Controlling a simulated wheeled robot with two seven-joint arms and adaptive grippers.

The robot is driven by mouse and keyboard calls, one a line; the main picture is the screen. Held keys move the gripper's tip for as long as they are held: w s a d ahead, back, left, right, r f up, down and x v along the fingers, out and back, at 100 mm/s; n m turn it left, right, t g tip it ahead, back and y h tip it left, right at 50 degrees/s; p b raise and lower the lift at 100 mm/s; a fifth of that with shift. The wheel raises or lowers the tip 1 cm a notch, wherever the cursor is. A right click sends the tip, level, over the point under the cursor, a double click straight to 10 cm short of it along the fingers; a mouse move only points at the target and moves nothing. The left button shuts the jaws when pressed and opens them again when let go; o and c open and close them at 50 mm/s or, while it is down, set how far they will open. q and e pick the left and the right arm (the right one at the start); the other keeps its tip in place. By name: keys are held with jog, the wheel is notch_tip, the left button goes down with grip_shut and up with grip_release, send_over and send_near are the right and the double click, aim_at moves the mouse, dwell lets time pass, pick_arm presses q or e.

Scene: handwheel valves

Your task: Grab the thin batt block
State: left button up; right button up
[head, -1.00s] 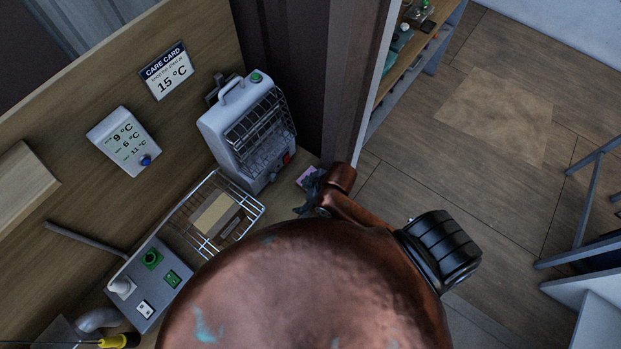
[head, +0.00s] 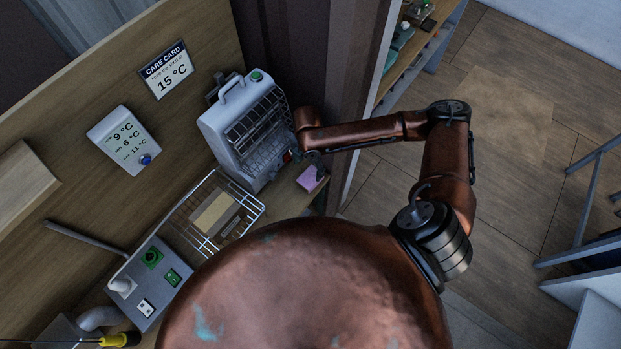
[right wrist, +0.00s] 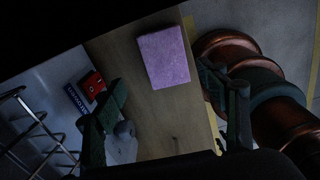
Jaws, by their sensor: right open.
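A pink-purple block (head: 311,178), which I take for the thin batt block, lies on the wooden bench at the right of the white heater. In the right wrist view the pink block (right wrist: 164,57) lies flat on the bare wood, ahead of and between my fingers, apart from both. My right gripper (head: 310,155) is beside the heater's lower right side, just behind the block in the head view. In the right wrist view the gripper (right wrist: 168,108) is open and empty. My left gripper is not in view.
The white caged heater (head: 248,128) with a red switch (right wrist: 92,85) stands close to my right gripper. A grey switch box (head: 150,283) stands at front left. Bare bench surrounds the pink block.

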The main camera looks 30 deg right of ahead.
aim_at(310, 178)
jog(key=shift+d+f, duration=0.2)
jog(key=shift+f, duration=0.15)
jog(key=f, duration=0.4)
jog(key=s+f, duration=0.1)
jog(key=f, duration=0.1)
jog(key=shift+a+f, duration=0.1)
jog(key=shift+f, duration=0.1)
jog(key=shift+w+f, duration=0.1)
jog(key=shift+f, duration=0.15)
jog(key=shift+c, duration=0.6)
jog(key=c, duration=1)
